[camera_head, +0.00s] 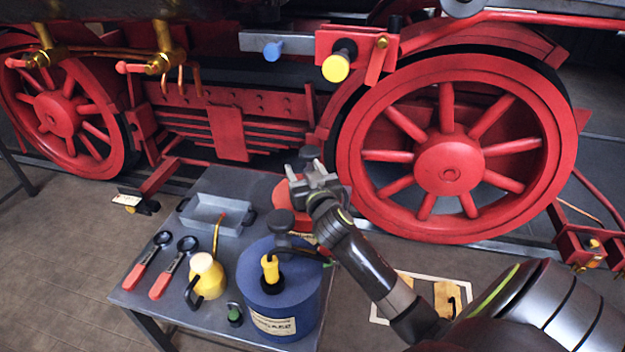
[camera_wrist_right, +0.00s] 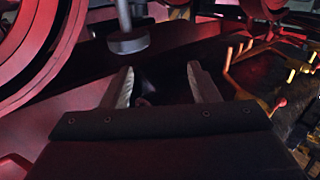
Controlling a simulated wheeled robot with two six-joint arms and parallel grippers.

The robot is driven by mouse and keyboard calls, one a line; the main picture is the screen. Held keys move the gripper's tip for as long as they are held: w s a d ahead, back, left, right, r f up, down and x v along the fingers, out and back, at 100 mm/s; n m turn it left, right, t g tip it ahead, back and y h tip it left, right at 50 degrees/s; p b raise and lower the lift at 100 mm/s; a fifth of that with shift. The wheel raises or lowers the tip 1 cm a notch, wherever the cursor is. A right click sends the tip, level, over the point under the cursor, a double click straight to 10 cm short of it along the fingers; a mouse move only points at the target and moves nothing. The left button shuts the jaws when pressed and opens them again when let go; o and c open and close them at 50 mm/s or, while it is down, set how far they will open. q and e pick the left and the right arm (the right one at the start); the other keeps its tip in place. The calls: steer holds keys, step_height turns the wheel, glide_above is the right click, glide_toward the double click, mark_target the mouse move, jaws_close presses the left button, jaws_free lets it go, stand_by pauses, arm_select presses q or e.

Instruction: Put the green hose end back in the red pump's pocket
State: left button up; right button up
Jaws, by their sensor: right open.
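My right gripper (camera_head: 308,180) is open and empty. In the head view it is above the far right corner of the grey table, over a red round body (camera_head: 285,194) that may be the red pump; the gripper and arm hide much of it, and I cannot make out its pocket. The wrist view shows the two fingers (camera_wrist_right: 160,86) apart, with a grey cylindrical knob (camera_wrist_right: 128,43) beyond the left one. A thin dark hose (camera_head: 312,254) with a small green tip (camera_head: 328,263) runs at the right of the blue drum. My left gripper is not in view.
The table (camera_head: 150,290) carries a grey tray (camera_head: 215,213), two red-handled tools (camera_head: 162,285), a yellow oil can (camera_head: 208,275), a blue drum (camera_head: 290,310) with a yellow-handled piece (camera_head: 270,268), and a small green-topped item (camera_head: 235,313). Red locomotive wheels (camera_head: 450,165) stand behind.

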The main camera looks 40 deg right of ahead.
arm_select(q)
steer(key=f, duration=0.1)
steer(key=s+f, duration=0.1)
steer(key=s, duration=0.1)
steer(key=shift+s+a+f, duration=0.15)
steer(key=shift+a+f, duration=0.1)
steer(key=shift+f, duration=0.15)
arm_select(e)
steer(key=v, duration=1.7)
steer(key=shift+s, duration=0.2)
steer(key=shift+a, duration=0.1)
